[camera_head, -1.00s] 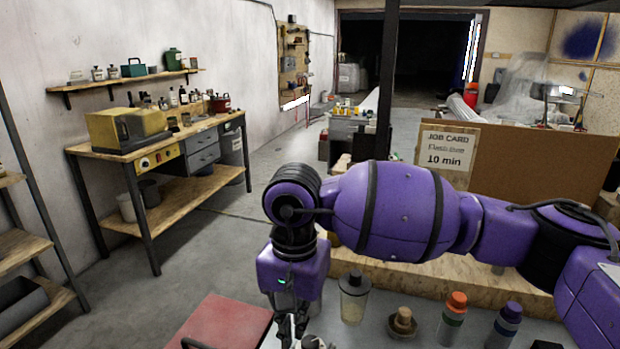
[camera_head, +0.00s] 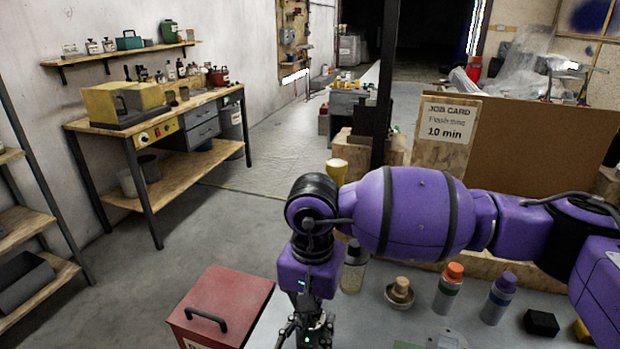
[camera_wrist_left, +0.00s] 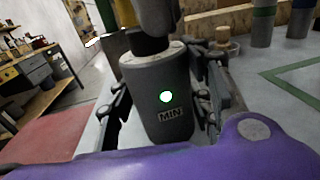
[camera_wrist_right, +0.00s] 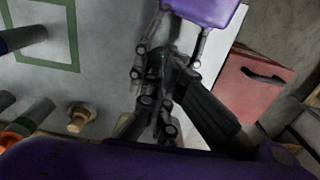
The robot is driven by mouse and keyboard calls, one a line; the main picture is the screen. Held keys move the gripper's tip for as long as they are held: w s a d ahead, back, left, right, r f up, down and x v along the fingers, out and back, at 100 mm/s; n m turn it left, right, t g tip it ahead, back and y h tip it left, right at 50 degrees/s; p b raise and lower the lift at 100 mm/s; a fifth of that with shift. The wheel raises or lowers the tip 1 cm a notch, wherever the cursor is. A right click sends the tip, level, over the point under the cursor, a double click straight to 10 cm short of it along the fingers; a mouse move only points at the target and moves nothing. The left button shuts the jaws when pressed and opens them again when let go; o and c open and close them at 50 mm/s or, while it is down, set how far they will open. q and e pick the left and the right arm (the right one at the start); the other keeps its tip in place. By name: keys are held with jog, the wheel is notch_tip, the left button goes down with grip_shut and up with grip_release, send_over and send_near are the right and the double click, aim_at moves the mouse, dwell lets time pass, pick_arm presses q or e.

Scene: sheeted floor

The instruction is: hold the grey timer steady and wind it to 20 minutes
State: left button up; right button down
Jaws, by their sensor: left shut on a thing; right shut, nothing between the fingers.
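In the left wrist view the grey timer (camera_wrist_left: 168,100), marked MIN, stands between the fingers of my left gripper (camera_wrist_left: 166,112), which is shut on its sides. A pale ring and dark knob (camera_wrist_left: 150,47) are on its top. The end of my right gripper (camera_wrist_left: 155,14) is directly above the knob; whether it touches is unclear. In the right wrist view my right gripper (camera_wrist_right: 160,118) is shut and empty, with my left gripper's fingers around the same spot. The dial reading is not legible. In the head view my right gripper (camera_head: 305,332) hides the timer.
A red box (camera_head: 225,300) with a black handle is at the left. A wooden-topped piece (camera_head: 400,292), an orange-capped bottle (camera_head: 448,290) and a purple-capped bottle (camera_head: 498,300) stand right of my right gripper.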

jog(key=shift+s+d+f, duration=0.1)
jog(key=shift+d+f, duration=0.15)
jog(key=shift+f, duration=0.3)
jog(key=shift+w+d, duration=0.1)
jog(key=shift+w, duration=0.1)
jog(key=shift+a, duration=0.2)
jog(key=shift+w+a, duration=0.1)
jog(key=shift+a, duration=0.45)
jog(key=shift+w+a+r, duration=0.25)
jog(key=shift+w+a, duration=0.05)
jog(key=shift+a, duration=0.35)
jog(key=shift+a, duration=0.15)
